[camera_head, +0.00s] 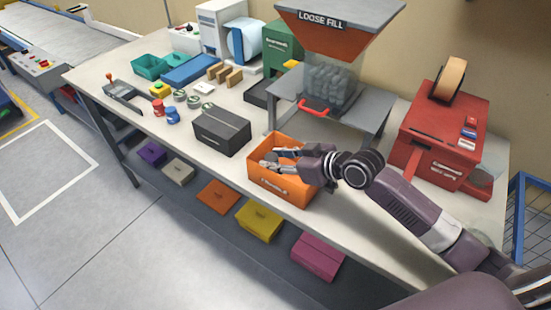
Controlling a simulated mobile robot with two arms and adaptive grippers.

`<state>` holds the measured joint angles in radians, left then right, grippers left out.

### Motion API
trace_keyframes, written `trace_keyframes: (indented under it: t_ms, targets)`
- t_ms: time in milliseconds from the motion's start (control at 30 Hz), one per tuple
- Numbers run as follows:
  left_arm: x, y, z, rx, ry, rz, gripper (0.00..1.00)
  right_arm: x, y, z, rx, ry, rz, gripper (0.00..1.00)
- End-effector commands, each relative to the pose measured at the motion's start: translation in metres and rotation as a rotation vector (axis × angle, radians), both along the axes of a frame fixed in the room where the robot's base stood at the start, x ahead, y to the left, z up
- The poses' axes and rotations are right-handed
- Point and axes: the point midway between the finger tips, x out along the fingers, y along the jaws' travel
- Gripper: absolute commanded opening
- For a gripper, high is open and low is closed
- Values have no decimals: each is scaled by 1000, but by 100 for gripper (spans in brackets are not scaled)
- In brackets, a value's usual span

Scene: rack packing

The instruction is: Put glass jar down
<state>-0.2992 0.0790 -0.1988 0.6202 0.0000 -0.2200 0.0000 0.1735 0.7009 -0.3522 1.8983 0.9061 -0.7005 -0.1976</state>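My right gripper (270,158) reaches over the open orange box (283,185) on the workbench, with its fingertips inside the box opening. Its two fingers look a little apart. I cannot make out a glass jar between the fingers or in the box; the gripper and the box walls hide much of the inside. My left gripper is not in view.
A dark grey closed box (222,133) stands left of the orange box. Behind is the loose fill dispenser (335,50) on a grey stand (372,112). A red tape machine (440,140) stands right. Coloured boxes, including a yellow one (259,220), sit below the bench.

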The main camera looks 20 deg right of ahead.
Motion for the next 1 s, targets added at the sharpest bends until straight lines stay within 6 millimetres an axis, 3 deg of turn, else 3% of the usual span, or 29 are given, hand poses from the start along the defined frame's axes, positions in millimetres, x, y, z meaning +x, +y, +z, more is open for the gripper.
trace_keyframes:
  t_ms: [467, 1000]
  targets:
    - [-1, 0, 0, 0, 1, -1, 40, -4, -3, 5, -1, -1, 0, 44]
    - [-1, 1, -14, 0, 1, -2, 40, -72, -51, 48, -3, 3, -1, 44]
